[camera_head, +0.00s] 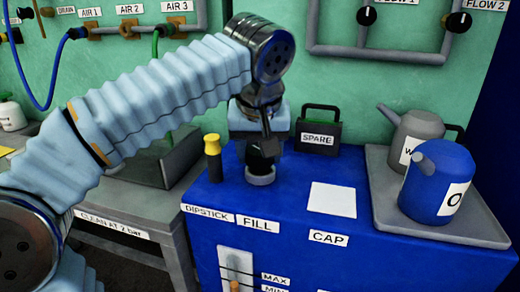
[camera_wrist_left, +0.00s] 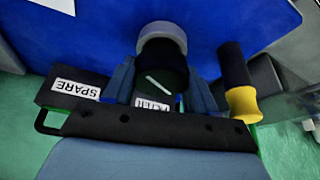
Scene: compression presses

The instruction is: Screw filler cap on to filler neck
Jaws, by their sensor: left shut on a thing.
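My left gripper (camera_head: 263,141) points down over the blue machine top and is shut on the black filler cap (camera_head: 261,161). In the left wrist view, the cap (camera_wrist_left: 162,66) shows a white line on its top and sits between the two fingers (camera_wrist_left: 163,88). The pale grey filler neck (camera_head: 260,178) stands behind the "FILL" label, directly under the cap. The neck's rim (camera_wrist_left: 161,33) also shows beside the cap in the left wrist view. The cap is at or very near the neck; I cannot tell whether its thread is engaged. My right gripper is not in view.
The yellow-topped dipstick (camera_head: 212,156) stands close left of the neck. A dark "SPARE" box (camera_head: 318,134) stands behind. The white square (camera_head: 333,199) by the "CAP" label is bare. A grey tray (camera_head: 388,218) at right holds blue (camera_head: 437,180) and grey (camera_head: 413,131) cans.

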